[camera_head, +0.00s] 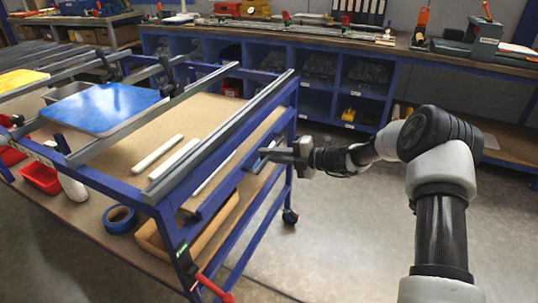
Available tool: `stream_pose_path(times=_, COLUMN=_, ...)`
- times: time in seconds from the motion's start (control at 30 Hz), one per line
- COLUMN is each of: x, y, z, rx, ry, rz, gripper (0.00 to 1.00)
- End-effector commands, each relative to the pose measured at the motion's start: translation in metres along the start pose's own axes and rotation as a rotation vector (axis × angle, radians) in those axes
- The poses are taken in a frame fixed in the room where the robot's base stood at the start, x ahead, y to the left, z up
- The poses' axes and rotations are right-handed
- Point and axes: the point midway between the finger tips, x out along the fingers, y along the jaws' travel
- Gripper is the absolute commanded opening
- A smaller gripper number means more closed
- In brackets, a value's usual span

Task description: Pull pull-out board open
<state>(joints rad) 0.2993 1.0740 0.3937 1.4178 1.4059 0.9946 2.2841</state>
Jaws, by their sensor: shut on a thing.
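The blue-framed trolley (226,128) stands at left. A brown board (226,178), which looks like the pull-out board, shows along its right side below the grey top rail. My gripper (266,155) reaches in from the right at this side, near the far corner. It is shut on the board at its outer edge, by a small dark bar-like part. The fingertips are small and partly lost against the frame, so the exact grip is hard to see. How far the board stands out from the trolley cannot be told.
A blue sign plate (104,107) and white strips (158,153) lie on the trolley. Blue tape (119,219) and a red bin (40,177) sit on its lower shelf. A workbench with blue shelving (318,66) runs behind. The floor (345,240) right of the trolley is clear.

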Motion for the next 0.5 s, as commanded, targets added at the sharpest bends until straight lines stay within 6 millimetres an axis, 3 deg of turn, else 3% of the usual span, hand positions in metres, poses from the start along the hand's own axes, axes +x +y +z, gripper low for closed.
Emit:
stream_pose_path(times=0.27, x=-0.029, y=-0.002, z=0.0, rx=0.003, ry=-0.002, rz=-0.001, gripper=0.0)
stream_pose_path(times=0.5, x=-0.085, y=-0.011, z=0.0, rx=0.006, ry=-0.003, rz=-0.001, gripper=0.0)
